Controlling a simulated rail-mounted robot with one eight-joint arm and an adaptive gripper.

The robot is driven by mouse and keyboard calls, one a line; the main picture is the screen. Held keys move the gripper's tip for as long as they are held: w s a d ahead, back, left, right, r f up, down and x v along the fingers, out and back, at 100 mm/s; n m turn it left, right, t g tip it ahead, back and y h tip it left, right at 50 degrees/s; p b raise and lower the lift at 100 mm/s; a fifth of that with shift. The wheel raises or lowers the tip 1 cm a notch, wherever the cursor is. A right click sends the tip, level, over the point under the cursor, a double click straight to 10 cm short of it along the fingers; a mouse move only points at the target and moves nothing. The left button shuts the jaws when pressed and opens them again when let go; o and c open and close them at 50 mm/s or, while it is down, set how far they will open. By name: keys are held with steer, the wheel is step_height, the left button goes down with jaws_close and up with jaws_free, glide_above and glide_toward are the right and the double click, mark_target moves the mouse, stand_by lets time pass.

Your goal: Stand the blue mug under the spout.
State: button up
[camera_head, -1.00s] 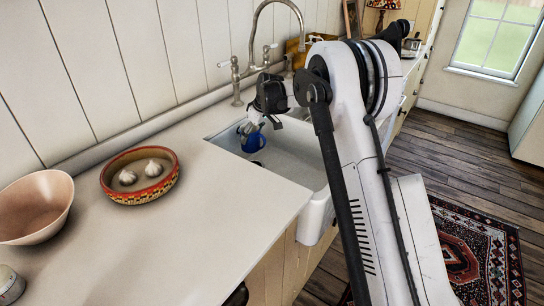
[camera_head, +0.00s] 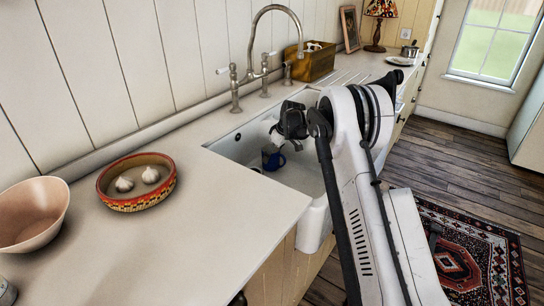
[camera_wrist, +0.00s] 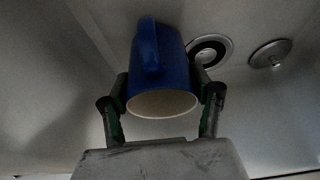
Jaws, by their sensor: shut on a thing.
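The blue mug (camera_head: 272,159) is inside the white sink (camera_head: 225,148), low in the basin, at its left part in the head view. My gripper (camera_head: 277,142) reaches down over it. In the wrist view the blue mug (camera_wrist: 160,65) sits between the two fingers of my gripper (camera_wrist: 162,98), which are shut on its sides. Its pale open rim faces the gripper and its handle points away from the palm. The tap's arched spout (camera_head: 297,38) stands behind the sink, above and behind the gripper. I cannot tell whether the mug's base touches the basin floor.
A drain (camera_wrist: 210,48) and a round metal disc (camera_wrist: 270,53) are near the mug. Tap handles (camera_head: 234,88) stand at the back. A patterned bowl with two garlic bulbs (camera_head: 136,182) and a pink bowl (camera_head: 33,212) are on the left counter. A wooden box (camera_head: 311,64) stands behind the sink.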

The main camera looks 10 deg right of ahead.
steer(key=shift+f, duration=0.35)
steer(key=o, duration=1.4)
steer(key=shift+o, duration=0.2)
steer(key=shift+r, duration=0.1)
